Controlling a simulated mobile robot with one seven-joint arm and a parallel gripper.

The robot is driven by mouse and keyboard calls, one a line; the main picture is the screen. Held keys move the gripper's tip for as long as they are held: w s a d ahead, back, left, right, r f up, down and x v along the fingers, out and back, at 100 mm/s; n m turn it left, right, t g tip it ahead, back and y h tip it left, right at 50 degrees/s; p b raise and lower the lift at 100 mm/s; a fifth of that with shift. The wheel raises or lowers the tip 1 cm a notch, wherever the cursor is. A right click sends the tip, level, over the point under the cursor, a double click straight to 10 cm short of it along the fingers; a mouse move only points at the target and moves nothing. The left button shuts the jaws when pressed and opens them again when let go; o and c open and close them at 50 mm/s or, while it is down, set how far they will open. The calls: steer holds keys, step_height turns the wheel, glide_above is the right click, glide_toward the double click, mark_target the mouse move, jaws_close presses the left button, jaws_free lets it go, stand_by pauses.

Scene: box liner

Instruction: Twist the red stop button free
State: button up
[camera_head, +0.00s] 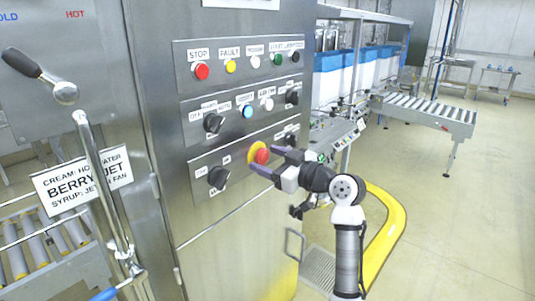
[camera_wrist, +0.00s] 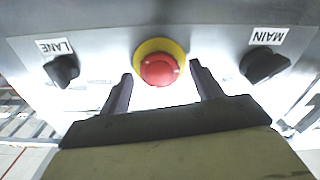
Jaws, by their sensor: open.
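The red stop button (camera_head: 262,156) is a red mushroom head on a yellow round plate, low on the steel cabinet's front. In the wrist view the red button (camera_wrist: 159,69) sits on its yellow ring (camera_wrist: 159,46). My gripper (camera_head: 264,160) is at the button, with a finger above and a finger below it in the head view. In the wrist view my gripper (camera_wrist: 158,72) is open, its two dark fingers on either side of the button with gaps between. Whether the fingertips reach past the button's face is hard to tell.
Black rotary knobs flank the button, labelled LANE (camera_wrist: 62,70) and MAIN (camera_wrist: 264,65). Above are more panel buttons, including a smaller red STOP button (camera_head: 201,70) and a yellow one (camera_head: 230,66). A lever (camera_head: 65,92) and pipe stand at left. Open floor (camera_head: 450,220) lies right.

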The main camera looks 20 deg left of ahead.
steer(key=shift+w+a, duration=0.15)
steer(key=shift+a, duration=0.2)
steer(key=shift+c, duration=0.4)
